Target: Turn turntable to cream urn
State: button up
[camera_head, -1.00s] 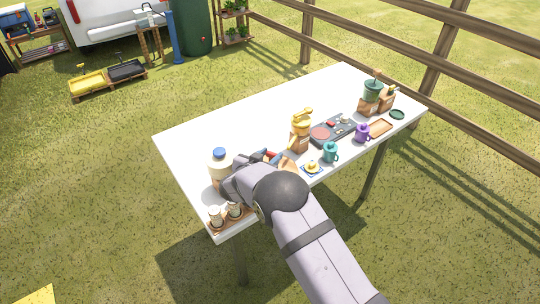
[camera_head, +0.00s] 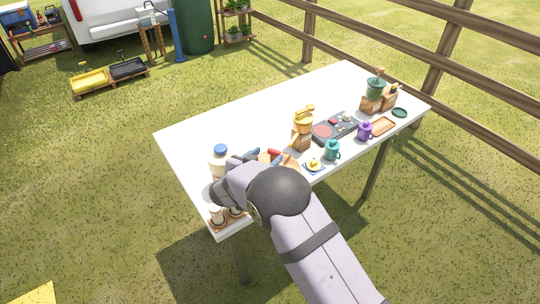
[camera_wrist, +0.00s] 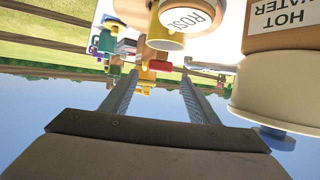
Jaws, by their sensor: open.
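The cream urn (camera_head: 218,161) with a blue cap stands at the table's left end. In the wrist view, where things appear upside down, it fills the right side (camera_wrist: 290,85) with a "HOT WATER" label. A tan round piece that may be the turntable (camera_head: 291,163) is partly hidden behind my arm. A wooden part labelled "ROSE" (camera_wrist: 187,20), perhaps belonging to it, shows at the top of the wrist view, with a yellow part and a red piece (camera_wrist: 158,66) close by. My gripper (camera_wrist: 158,78) is open, with nothing clearly held between its fingers. Contact is unclear.
Small cups on a wooden tray (camera_head: 225,220) sit at the near left corner. A yellow grinder (camera_head: 303,128), a dark hob (camera_head: 335,128), a teal mug (camera_head: 332,150) and a purple mug (camera_head: 365,131) stand to the right. The back of the white table (camera_head: 255,112) is clear.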

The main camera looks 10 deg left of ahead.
jog(key=shift+v, duration=1.35)
